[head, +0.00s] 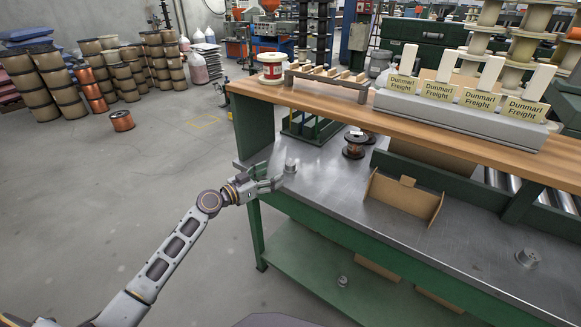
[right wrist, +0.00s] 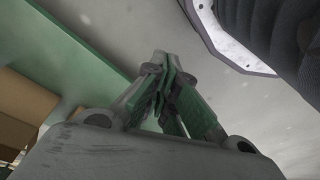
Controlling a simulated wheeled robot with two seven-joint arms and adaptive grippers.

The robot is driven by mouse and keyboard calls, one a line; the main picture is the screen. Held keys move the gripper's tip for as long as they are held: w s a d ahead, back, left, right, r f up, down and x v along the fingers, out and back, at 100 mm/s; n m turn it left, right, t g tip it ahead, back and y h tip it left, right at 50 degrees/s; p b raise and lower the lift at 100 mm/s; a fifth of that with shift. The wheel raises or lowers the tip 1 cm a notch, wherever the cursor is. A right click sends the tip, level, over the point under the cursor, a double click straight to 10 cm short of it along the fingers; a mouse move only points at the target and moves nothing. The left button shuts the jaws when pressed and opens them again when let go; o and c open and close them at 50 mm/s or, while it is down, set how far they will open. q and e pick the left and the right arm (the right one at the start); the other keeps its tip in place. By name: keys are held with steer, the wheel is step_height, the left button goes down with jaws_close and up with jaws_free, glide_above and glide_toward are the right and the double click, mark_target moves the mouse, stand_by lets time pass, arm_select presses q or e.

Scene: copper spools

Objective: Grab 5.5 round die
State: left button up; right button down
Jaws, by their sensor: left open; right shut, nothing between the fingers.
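A small grey metal round die (head: 290,166) stands near the left end of the steel bench top (head: 335,195). My left gripper (head: 275,175) is open at the bench's left edge, with its fingers pointing right, close to that die. I cannot tell whether they touch. A second round metal piece (head: 527,258) stands at the bench's right. A third small metal piece (head: 342,281) lies on the green lower shelf. No size marking can be read on any of them. My right gripper (right wrist: 165,65) is shut and empty in the right wrist view.
A wooden shelf (head: 420,130) runs above the back, carrying labelled blocks (head: 438,91). A green beam (right wrist: 110,85) passes beside my right gripper.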

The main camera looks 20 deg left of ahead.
mark_target(288, 164)
arm_select(q)
steer(key=shift+x, duration=1.55)
steer(key=shift+d, duration=0.1)
arm_select(e)
steer(key=shift+w+d+f, duration=0.1)
steer(key=shift+d+f, duration=0.05)
steer(key=shift+f, duration=0.35)
steer(key=shift+w, duration=0.15)
arm_select(q)
steer(key=shift+w, duration=0.1)
arm_select(e)
steer(key=shift+r, duration=0.1)
arm_select(q)
steer(key=shift+w+d, duration=0.2)
steer(key=shift+w, duration=0.1)
steer(key=shift+r+p+x, duration=0.1)
steer(key=shift+p+x, duration=0.15)
steer(key=shift+x, duration=0.45)
steer(key=shift+r+p+x, duration=0.15)
steer(key=shift+p+x, duration=0.05)
steer(key=shift+x, duration=0.5)
steer(key=shift+w+d, duration=0.2)
steer(key=shift+w, duration=0.1)
steer(key=shift+w+d+f, duration=0.1)
steer(key=shift+w+d, duration=0.15)
steer(key=shift+w, duration=0.15)
arm_select(e)
steer(key=shift+d+f, duration=0.25)
steer(key=shift+f, duration=0.9)
steer(key=shift+s, duration=0.2)
